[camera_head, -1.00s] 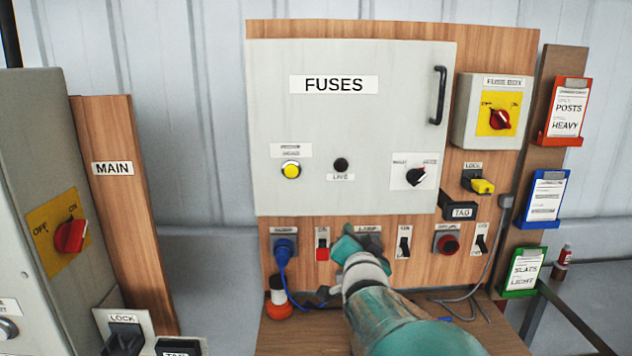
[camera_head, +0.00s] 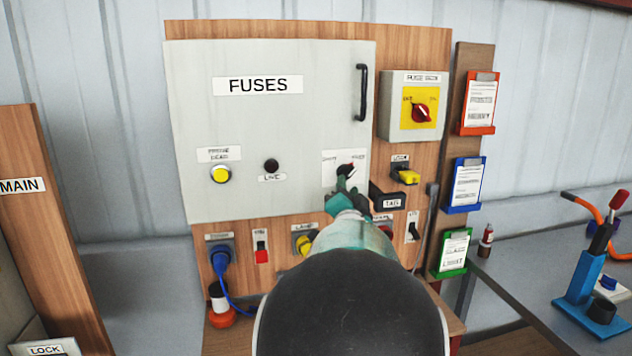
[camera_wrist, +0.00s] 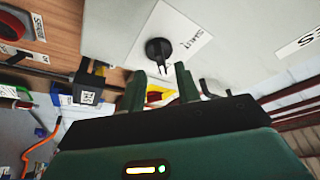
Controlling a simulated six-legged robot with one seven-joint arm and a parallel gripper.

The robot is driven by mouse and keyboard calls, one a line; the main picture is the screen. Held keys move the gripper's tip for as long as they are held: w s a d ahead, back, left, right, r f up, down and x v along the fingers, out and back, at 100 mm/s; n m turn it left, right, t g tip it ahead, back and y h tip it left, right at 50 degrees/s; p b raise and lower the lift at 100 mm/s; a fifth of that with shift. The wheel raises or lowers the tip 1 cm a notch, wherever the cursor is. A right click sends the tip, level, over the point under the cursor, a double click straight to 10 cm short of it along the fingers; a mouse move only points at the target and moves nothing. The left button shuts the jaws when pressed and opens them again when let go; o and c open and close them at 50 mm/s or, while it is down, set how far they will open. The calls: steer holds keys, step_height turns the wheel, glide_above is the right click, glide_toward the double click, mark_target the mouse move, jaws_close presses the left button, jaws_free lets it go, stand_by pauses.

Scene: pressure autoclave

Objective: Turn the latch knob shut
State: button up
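The black latch knob (camera_head: 347,169) sits on a white label at the lower right of the grey FUSES door (camera_head: 270,130). In the head view my gripper (camera_head: 344,184) is in front of it and hides part of it. In the wrist view the knob (camera_wrist: 158,48) is a round black disc with a narrow grip, just beyond my fingertips. The knob appears not to be touched. The door looks closed.
A black door handle (camera_head: 362,92) is above the knob. To the right are a yellow-handled lock (camera_head: 408,175), a black TAG holder (camera_head: 392,201) and a red rotary switch (camera_head: 422,112). A lamp switch (camera_head: 304,240) is below left. My arm hides the panel's lower middle.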

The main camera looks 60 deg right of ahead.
mark_target(347, 173)
steer(key=shift+x, duration=1.8)
steer(key=shift+c, duration=0.4)
jaws_close()
